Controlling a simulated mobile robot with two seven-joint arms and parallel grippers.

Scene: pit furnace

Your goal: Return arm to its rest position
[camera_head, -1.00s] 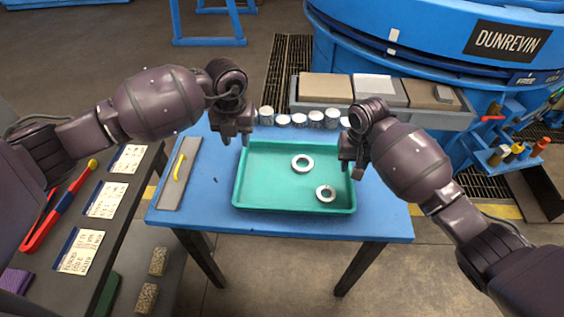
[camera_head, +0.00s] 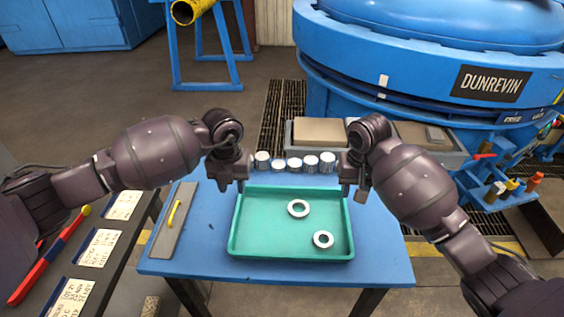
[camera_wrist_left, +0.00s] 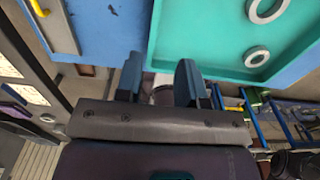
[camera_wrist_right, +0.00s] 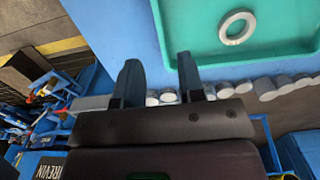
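My left gripper (camera_head: 231,187) hangs above the back left corner of the green tray in the head view. Its two fingers (camera_wrist_left: 159,82) stand apart with nothing between them in the left wrist view. My right gripper (camera_head: 353,190) hangs above the tray's back right corner. Its fingers (camera_wrist_right: 160,78) are also apart and empty in the right wrist view. Both arms are bent at the elbow, with the grippers pointing down, apart from each other. The green tray (camera_head: 240,246) holds two metal rings, one near the middle (camera_head: 290,209) and one at the front right (camera_head: 315,240).
The tray is on a blue table (camera_head: 381,265). Several pale cylinders (camera_head: 310,164) line its back edge. A grey plate with a yellow handle (camera_head: 174,214) lies at the left. A side bench with cards (camera_head: 101,247) stands left. The blue furnace (camera_head: 410,60) is behind.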

